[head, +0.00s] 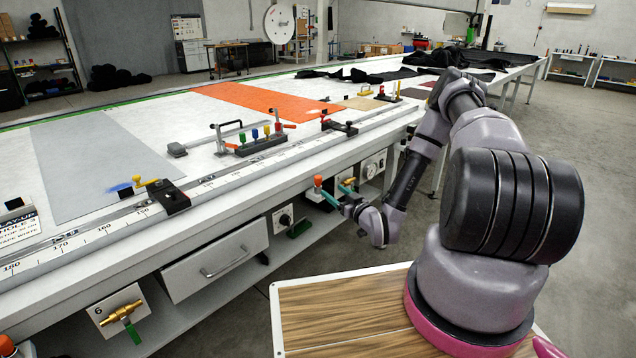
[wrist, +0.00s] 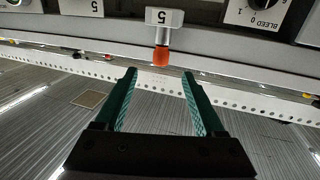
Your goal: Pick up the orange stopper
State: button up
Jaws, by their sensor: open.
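In the head view the stopper (head: 318,181) shows at the front side of the long table, left of my gripper (head: 337,193). My gripper (wrist: 158,76) is open and empty, with two green fingers pointing at the stopper. The stopper lies just beyond the fingertips, between their lines, and appears apart from both.
The long white table (head: 110,255) has a drawer (head: 216,262) and a brass valve (head: 121,312) with a green handle along its front. A dial panel (wrist: 258,14) is right of the stopper. A wood-topped surface (head: 340,310) stands in the foreground.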

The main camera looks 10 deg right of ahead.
aim_at(320, 182)
jog(key=x, duration=0.4)
jog(key=shift+a, duration=0.2)
jog(key=shift+x, duration=3.15)
jog(key=shift+d, duration=0.1)
jog(key=shift+c, duration=0.3)
grip_shut()
